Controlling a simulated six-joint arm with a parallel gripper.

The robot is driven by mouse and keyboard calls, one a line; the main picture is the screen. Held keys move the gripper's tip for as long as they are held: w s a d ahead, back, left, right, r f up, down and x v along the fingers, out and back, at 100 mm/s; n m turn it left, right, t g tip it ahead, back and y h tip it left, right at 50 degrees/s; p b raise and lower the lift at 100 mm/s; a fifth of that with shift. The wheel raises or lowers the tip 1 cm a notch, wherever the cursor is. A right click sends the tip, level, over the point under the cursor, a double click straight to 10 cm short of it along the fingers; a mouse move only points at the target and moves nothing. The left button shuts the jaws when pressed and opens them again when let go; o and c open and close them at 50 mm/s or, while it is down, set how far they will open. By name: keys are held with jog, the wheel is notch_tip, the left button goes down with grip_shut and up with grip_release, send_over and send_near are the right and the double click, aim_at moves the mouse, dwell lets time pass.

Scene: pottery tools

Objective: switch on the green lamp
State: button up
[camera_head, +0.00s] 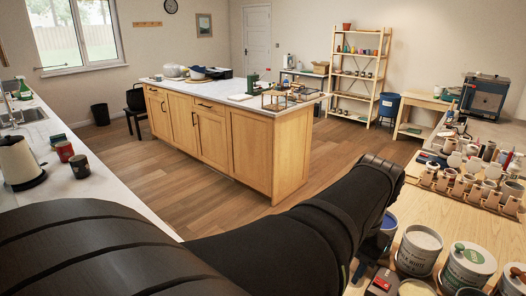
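I cannot make out a green lamp with certainty. A small upright green object (253,83) stands on the island top, too small to identify. My black arm crosses the foreground from lower left to the right, ending above the near edge of the wooden workbench (408,205).
A wooden island (219,138) stands mid-room. A counter at left holds a kettle (19,162), a red cup (64,151) and a dark cup (79,166). The floor between is clear.

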jog(key=shift+w+a+f, duration=0.2)
jog(key=shift+a+f, duration=0.05)
jog(key=shift+f, duration=0.3)
jog(key=c, duration=0.4)
grip_shut()
jog(key=f, duration=0.9)
jog(key=w+a+f, duration=0.1)
jog(key=f, duration=0.4)
jog(key=shift+w+a, duration=0.1)
jog(key=shift+r, duration=0.1)
jog(key=shift+f, duration=0.2)
jog(key=shift+s+d+r, duration=0.25)
jog(key=shift+s+d, duration=0.25)
